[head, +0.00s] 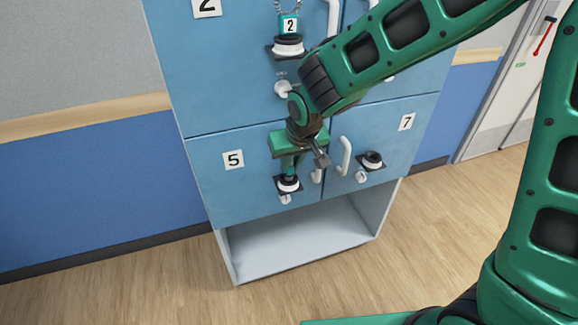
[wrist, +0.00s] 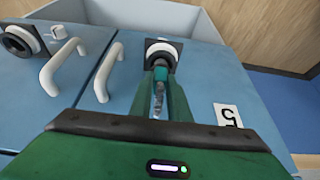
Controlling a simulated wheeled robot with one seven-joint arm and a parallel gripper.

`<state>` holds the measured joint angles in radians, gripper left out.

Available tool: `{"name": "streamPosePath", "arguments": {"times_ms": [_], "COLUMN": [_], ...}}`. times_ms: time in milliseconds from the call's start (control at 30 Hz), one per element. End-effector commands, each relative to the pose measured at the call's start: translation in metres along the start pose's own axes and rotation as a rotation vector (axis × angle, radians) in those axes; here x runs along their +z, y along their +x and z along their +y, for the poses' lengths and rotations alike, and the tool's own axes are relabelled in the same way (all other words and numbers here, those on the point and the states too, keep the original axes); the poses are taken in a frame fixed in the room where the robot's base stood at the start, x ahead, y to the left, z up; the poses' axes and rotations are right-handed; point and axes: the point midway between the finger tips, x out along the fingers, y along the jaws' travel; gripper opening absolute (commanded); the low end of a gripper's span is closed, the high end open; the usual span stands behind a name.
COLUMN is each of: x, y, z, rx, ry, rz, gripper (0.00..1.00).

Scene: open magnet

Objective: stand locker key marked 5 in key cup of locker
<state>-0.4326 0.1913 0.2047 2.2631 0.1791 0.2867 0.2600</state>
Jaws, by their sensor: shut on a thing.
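The locker door marked 5 (head: 234,180) is blue, at the lower left of the locker block; its number plate (wrist: 228,116) also shows in the wrist view. Its key cup (head: 289,186) is a white ring with a dark middle on a black bracket, seen from above in the wrist view (wrist: 161,52). My gripper (head: 291,167) points down just over this cup, shut on a teal locker key (wrist: 161,76) with a silvery chain or shaft between the fingers. The key's lower end is at the cup's mouth; I cannot tell how far it is inside. Its number is hidden.
White door handles (head: 345,156) and the cup of locker 7 (head: 371,160) stand out to the right. Above, a key marked 2 (head: 289,25) stands in the cup of locker 2 (head: 287,46). An open shelf (head: 300,244) lies below. The floor in front is clear.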

Motion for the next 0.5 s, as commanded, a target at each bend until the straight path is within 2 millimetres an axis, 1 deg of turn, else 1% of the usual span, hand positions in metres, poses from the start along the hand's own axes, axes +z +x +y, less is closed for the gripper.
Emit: {"name": "streamPosePath", "arguments": {"times_ms": [33,133,500], "x": [0.0025,0.0047,0.0059], "y": [0.0054,0.0104,0.0133], "z": [-0.0002,-0.0004,-0.0008], "rx": [0.000,0.000,-0.001], "ry": [-0.001,-0.001,-0.001], "rz": [-0.001,0.000,0.001], "gripper": [0.00,0.00,0.00]}}
